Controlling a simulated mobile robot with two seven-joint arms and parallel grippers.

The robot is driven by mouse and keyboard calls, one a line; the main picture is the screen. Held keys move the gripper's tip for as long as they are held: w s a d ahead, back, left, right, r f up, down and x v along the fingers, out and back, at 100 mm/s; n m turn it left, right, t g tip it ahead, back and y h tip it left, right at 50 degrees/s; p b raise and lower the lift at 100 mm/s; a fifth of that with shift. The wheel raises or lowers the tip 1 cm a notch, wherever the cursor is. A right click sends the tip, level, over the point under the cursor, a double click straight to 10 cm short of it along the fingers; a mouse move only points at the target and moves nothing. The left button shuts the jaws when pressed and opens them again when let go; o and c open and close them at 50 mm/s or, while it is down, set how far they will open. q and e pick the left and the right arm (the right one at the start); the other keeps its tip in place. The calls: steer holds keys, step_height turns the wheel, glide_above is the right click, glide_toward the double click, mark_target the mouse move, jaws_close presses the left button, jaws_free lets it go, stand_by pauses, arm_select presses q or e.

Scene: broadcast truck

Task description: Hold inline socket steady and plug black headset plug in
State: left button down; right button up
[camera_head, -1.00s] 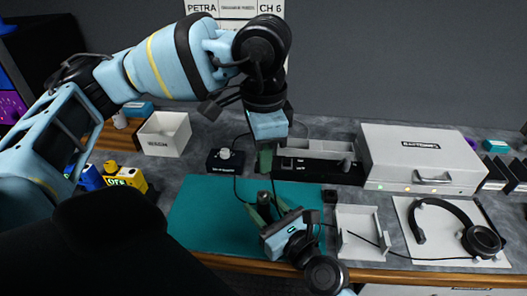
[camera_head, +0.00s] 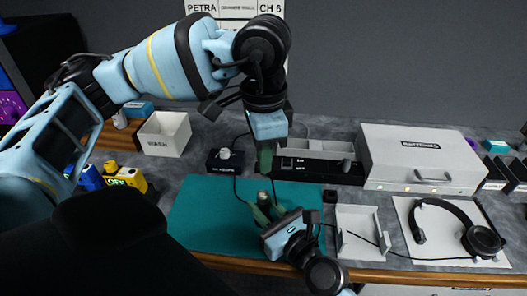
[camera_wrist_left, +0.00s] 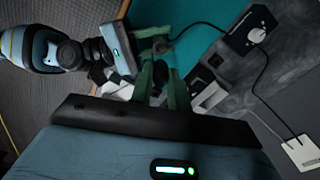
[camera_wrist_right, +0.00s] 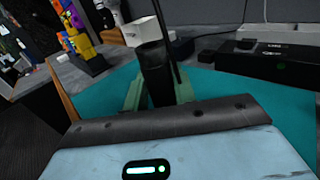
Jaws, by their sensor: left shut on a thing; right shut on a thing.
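My left gripper (camera_head: 266,168) points down over the teal mat (camera_head: 200,215). Its green fingers look closed; the black headset plug in them is mostly hidden, and a thin black cable hangs below. My right gripper (camera_head: 264,206) is just below and apart, over the mat, its green fingers pointing up and away. In the right wrist view it is shut on a thick black cylinder (camera_wrist_right: 153,65), apparently the inline socket, standing roughly upright. A cable from the black knob box (camera_head: 225,160) runs to this gripper. I see no contact between plug and socket.
A headset (camera_head: 482,241) lies on a white pad at the right, its cable running left across a white cradle (camera_head: 358,222). A white case (camera_head: 420,155) and white bin (camera_head: 165,133) stand behind. Yellow and blue blocks (camera_head: 125,180) are left. Mat space left of the grippers is clear.

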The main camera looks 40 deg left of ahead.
arm_select(q)
steer(key=shift+f, duration=0.15)
steer(key=shift+f, duration=2.4)
steer(key=shift+f, duration=1.2)
stand_by(0.5)
steer(key=c, duration=1.3)
jaws_free()
steer(key=shift+o, duration=0.2)
steer(key=shift+r, duration=0.1)
step_height(320, 180, up, 12)
steer(key=shift+f, duration=0.1)
